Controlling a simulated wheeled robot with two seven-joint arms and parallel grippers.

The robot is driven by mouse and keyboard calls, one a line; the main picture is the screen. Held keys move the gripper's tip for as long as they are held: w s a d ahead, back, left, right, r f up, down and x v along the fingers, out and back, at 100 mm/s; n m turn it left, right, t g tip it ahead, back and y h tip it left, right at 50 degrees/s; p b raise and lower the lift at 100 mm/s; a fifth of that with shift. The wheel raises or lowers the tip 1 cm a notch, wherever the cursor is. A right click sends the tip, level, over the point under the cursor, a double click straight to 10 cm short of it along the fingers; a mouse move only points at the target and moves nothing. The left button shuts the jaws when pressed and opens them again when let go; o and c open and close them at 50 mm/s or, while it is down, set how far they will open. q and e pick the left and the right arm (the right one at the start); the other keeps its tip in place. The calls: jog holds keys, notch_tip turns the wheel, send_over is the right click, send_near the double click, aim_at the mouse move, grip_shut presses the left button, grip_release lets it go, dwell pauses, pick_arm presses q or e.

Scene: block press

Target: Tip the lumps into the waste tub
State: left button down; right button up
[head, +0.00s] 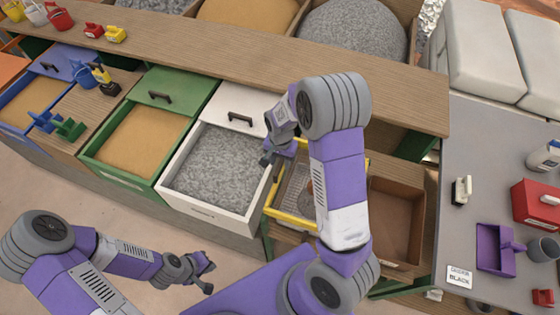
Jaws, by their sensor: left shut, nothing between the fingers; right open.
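A yellow-framed tray (291,218) with a grey mesh-like floor sits right of the white sand drawer, partly hidden behind my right arm. A small orange-brown patch (310,188) shows inside it beside my arm; I cannot tell whether it is lumps. A brown open box (396,222) lies right of the tray; I cannot tell whether it is the waste tub. My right gripper (268,160) is open at the tray's far left corner, by the white drawer's right edge; contact is unclear. My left gripper (209,279) is shut and empty over the floor, in front of the drawers.
Drawers of grey gravel (215,167) and tan sand (140,140) stand open to the left. A wooden shelf (250,62) runs behind them.

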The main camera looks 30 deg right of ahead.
jog(key=shift+f, duration=0.4)
grip_shut()
